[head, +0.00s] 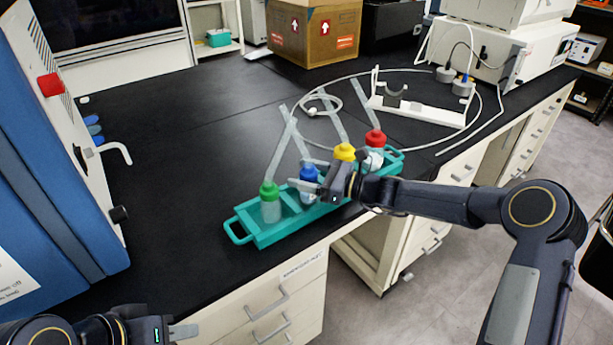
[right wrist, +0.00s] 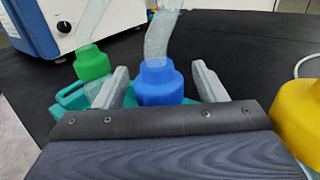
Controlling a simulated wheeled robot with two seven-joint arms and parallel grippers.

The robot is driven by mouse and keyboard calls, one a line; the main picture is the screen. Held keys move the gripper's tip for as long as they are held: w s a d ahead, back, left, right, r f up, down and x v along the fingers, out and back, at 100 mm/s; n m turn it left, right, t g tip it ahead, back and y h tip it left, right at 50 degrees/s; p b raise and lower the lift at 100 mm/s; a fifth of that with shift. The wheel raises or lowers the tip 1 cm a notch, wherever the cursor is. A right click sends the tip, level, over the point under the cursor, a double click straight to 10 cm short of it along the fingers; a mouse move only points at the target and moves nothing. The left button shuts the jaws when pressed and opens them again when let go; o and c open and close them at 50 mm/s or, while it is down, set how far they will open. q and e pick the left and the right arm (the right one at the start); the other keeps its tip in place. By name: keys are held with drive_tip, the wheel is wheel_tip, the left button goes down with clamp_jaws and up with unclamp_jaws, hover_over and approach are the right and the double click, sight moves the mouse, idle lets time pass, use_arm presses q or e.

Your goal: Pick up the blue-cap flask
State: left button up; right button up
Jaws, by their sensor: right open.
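The blue-cap flask (head: 308,186) stands in the teal tray (head: 258,238), between the green-cap flask (head: 270,203) and the yellow-cap flask (head: 345,153). My right gripper (head: 314,178) is at the blue-cap flask, with its fingers open. In the right wrist view, the blue cap (right wrist: 159,83) sits between the two grey fingers, with a visible gap on the left side. The flask's lower body is hidden there by the gripper housing. My left gripper (head: 182,331) is at the bottom left, away from the tray; its finger opening is not clear.
The red-cap flask (head: 375,142) stands at the tray's far right end. Clear tubes rise from the caps. A blue and white machine (head: 50,150) stands at left. A white stand (head: 420,108) and looped tubing lie behind. The black benchtop left of the tray is clear.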

sight(311, 162)
drive_tip(key=shift+w+a, duration=0.25)
drive_tip(key=shift+a, duration=0.4)
clamp_jaws()
drive_tip(key=shift+r, duration=0.15)
drive_tip(key=shift+r, duration=0.65)
wheel_tip(311, 162, up, 2)
drive_tip(key=shift+d+r, duration=0.15)
drive_tip(key=shift+r, duration=0.05)
drive_tip(key=v, duration=1.7)
wheel_tip(311, 162, up, 8)
drive_tip(key=p, duration=0.7)
drive_tip(key=shift+s+d+p, duration=0.25)
drive_tip(key=shift+d+p, duration=0.05)
drive_tip(key=shift+f, duration=0.15)
